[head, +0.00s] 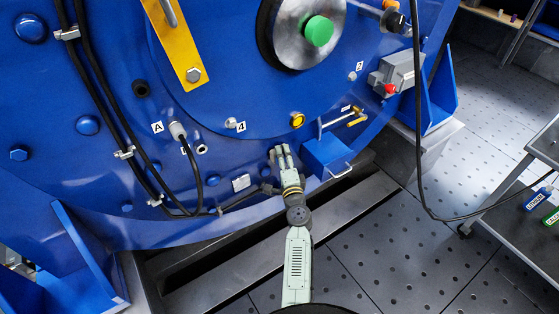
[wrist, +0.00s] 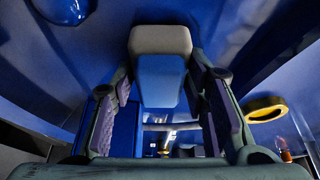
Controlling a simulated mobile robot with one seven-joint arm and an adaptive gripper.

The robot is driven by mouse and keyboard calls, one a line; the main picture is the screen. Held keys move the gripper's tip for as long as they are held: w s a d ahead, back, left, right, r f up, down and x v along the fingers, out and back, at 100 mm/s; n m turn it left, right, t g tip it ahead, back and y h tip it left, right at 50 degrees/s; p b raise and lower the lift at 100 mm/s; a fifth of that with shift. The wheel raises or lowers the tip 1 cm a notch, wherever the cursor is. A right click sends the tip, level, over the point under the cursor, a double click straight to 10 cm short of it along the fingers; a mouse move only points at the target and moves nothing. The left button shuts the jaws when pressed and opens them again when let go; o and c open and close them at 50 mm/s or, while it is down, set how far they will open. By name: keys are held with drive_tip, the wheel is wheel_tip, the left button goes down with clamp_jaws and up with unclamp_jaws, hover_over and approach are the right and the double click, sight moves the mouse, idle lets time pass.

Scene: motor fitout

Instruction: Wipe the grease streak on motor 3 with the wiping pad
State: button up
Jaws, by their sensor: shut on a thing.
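The large blue motor casing (head: 230,90) fills most of the head view and the background of the wrist view (wrist: 225,22). My gripper (head: 281,155) is at the casing's lower part, below the yellow-ringed port. In the wrist view its two fingers (wrist: 160,100) are shut on the wiping pad (wrist: 160,80), a block with a blue body and a grey end. The grey end points toward the blue casing; I cannot tell whether it touches. The pad is hard to make out in the head view. I cannot clearly pick out a grease streak or a number 3 mark.
A blue box (head: 326,152) with a metal handle juts out right of my gripper. A yellow-ringed port (head: 297,121) is just above. A black cable (head: 197,185) hangs left, another (head: 418,120) right. A grey cart (head: 510,222) stands far right on the perforated floor.

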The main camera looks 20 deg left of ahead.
sight(272, 157)
drive_tip(key=shift+s+a, duration=1.4)
drive_tip(key=shift+s, duration=0.1)
drive_tip(key=shift+r, duration=0.15)
drive_tip(key=shift+d+r, duration=0.1)
drive_tip(key=shift+r, duration=0.1)
drive_tip(key=shift+w+d+f+b, duration=0.15)
drive_tip(key=shift+w+d+b, duration=0.45)
drive_tip(key=shift+w+d, duration=0.4)
drive_tip(key=shift+w+d+b, duration=0.4)
drive_tip(key=shift+w+d, duration=0.15)
drive_tip(key=shift+w, duration=0.2)
drive_tip(key=shift+w+d+b, duration=0.4)
drive_tip(key=shift+w+d, duration=0.1)
drive_tip(key=shift+w, duration=0.25)
drive_tip(key=shift+w+d+r+b, duration=0.2)
drive_tip(key=shift+w+r+b, duration=0.15)
drive_tip(key=shift+w, duration=0.2)
drive_tip(key=shift+s, duration=0.1)
